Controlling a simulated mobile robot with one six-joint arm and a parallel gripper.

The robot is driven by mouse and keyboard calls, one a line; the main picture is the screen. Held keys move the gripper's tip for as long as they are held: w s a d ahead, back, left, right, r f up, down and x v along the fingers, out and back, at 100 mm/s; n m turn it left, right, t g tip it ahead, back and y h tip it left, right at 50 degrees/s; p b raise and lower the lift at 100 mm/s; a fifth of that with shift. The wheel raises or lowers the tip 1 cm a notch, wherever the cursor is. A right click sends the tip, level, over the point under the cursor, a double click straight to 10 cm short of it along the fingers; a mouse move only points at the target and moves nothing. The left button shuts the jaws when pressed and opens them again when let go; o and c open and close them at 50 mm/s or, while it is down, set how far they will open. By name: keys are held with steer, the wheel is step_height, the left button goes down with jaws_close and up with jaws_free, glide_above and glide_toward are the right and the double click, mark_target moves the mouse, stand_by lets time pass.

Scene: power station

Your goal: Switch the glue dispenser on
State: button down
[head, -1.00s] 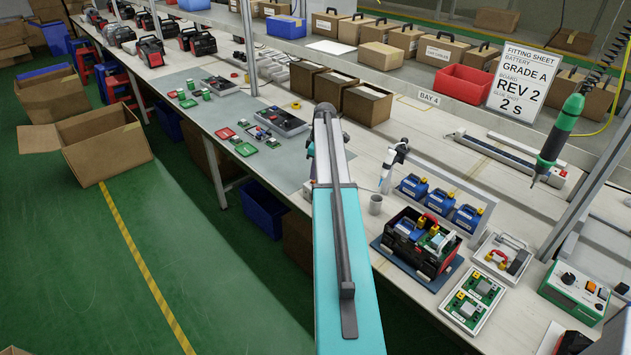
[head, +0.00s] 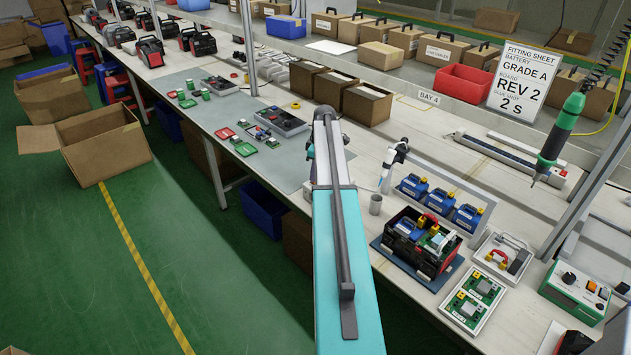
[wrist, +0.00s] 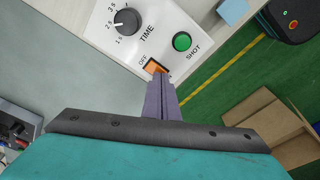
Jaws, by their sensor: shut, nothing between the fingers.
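In the wrist view a white control panel (wrist: 160,40) fills the top middle. It has a black TIME knob (wrist: 126,20) with its pointer near 2 s, a green SHOT button (wrist: 182,41) and an orange switch (wrist: 154,66) beside the word OFF. My gripper (wrist: 159,74) is shut and empty, its tips at the switch and covering part of it. I cannot tell whether they touch it or which way it is set.
In the head view a battery unit (head: 428,240), a board tray (head: 472,300) and a grey cup (head: 375,204) stand on the bench. A green screwdriver (head: 560,128) hangs at the right. The sheet (head: 522,82) reads 2 S. Open floor (head: 70,270) lies left.

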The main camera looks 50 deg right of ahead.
steer(key=shift+f, duration=0.25)
stand_by(0.4)
step_height(320, 180, up, 7)
steer(key=p, duration=0.3)
stand_by(0.9)
stand_by(0.4)
